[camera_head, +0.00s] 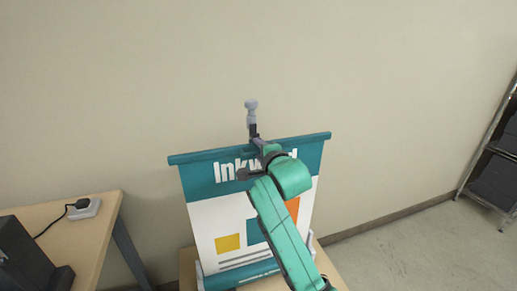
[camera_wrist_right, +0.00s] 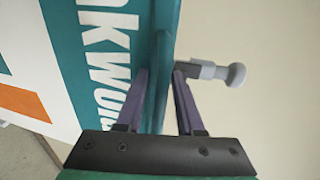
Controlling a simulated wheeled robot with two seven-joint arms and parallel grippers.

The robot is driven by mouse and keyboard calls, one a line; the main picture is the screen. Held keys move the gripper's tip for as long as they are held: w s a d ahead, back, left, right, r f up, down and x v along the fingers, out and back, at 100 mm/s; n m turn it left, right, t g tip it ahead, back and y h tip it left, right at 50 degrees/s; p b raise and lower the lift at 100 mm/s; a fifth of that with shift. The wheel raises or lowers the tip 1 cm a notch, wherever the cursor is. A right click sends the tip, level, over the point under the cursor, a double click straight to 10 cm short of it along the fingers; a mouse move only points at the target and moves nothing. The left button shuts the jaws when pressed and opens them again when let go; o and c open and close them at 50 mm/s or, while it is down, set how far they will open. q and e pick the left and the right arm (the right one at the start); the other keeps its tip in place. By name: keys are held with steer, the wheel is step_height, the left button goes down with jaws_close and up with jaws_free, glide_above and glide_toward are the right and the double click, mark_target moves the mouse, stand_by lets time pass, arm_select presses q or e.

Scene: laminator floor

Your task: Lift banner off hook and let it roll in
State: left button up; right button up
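The banner (camera_head: 232,215) is pulled up, with a teal top band, white lettering and coloured blocks. Its teal top bar (camera_head: 190,157) tilts slightly, right end higher. A grey hook post with a round knob (camera_head: 251,104) rises above the middle of the bar; the knob also shows in the wrist view (camera_wrist_right: 236,75). My right gripper (camera_head: 257,143) is at the middle of the bar. In the wrist view its two fingers (camera_wrist_right: 160,78) straddle the bar, with gaps visible beside it. Whether the hook still bears the bar is hidden. My left gripper is out of view.
The banner's base stands on a wooden top (camera_head: 187,262). A wooden table (camera_head: 95,225) at left holds a white power strip (camera_head: 84,209) and a dark machine (camera_head: 28,262). A metal shelf (camera_head: 490,150) stands far right. The floor at right is clear.

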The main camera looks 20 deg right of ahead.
jaws_close()
stand_by(1.2)
